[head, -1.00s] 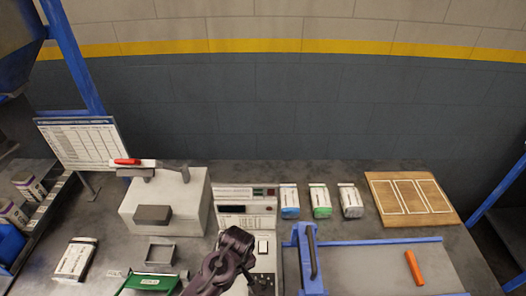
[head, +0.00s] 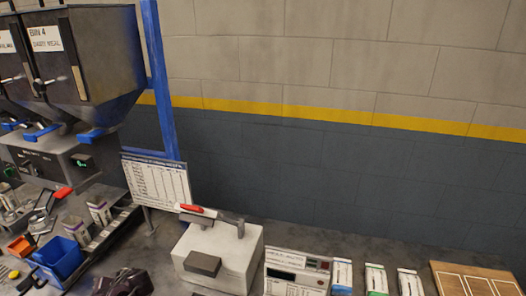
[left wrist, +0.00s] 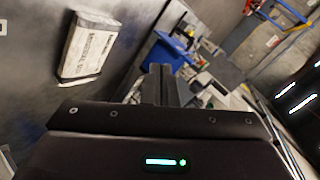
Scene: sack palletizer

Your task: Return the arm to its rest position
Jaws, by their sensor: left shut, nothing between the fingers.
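My left gripper (left wrist: 160,88) shows in the left wrist view with its two dark fingers together and nothing between them. It is off the bench surface, apart from a white printed sack (left wrist: 88,46) at the upper left of that view. In the head view, a dark part of my left arm (head: 125,283) shows at the bottom left edge, in front of the white sealing machine; the fingers cannot be made out there. My right arm and gripper are not in view.
The white machine with a red-handled lever (head: 228,255) stands right of my arm. A blue bin (head: 62,258) and small packs (head: 100,212) sit at left, under grey hoppers (head: 95,60). A chart board (head: 157,180) stands behind. Small sacks (head: 376,280) and a wooden board (head: 475,281) are at right.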

